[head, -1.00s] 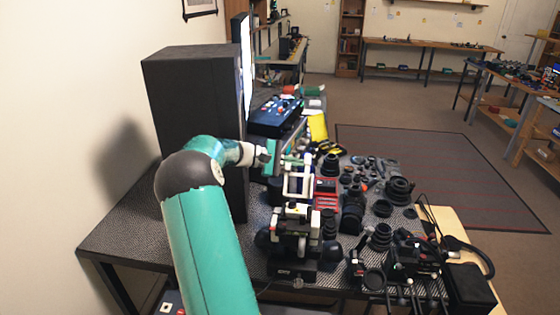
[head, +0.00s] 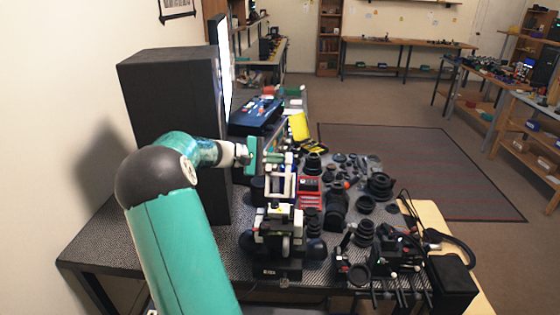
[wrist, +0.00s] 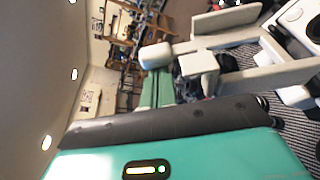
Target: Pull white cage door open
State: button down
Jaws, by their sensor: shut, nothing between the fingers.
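The white cage (head: 281,182) stands on the dark textured table, just right of my gripper in the head view. Its open white frame shows upright bars and crosspieces. In the wrist view, pale bars of the white cage (wrist: 262,76) reach in from the right, close to my fingers. My gripper (head: 286,158) comes in from the left, with its fingers at the top of the white frame. It is shut with nothing held. I cannot tell whether a finger touches the frame. Which bar is the door, and how far it stands open, is unclear.
A tall black box (head: 172,100) stands left of the gripper, close to my arm. A black and white device (head: 278,228) is in front of the cage. A red case (head: 310,192) and several black lenses crowd the right. Little table is bare there.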

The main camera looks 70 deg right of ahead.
aim_at(288, 157)
jog(key=a+r+m, duration=0.2)
jog(key=shift+s+a+h, duration=0.3)
jog(key=shift+a+h, duration=0.05)
jog(key=shift+h, duration=0.05)
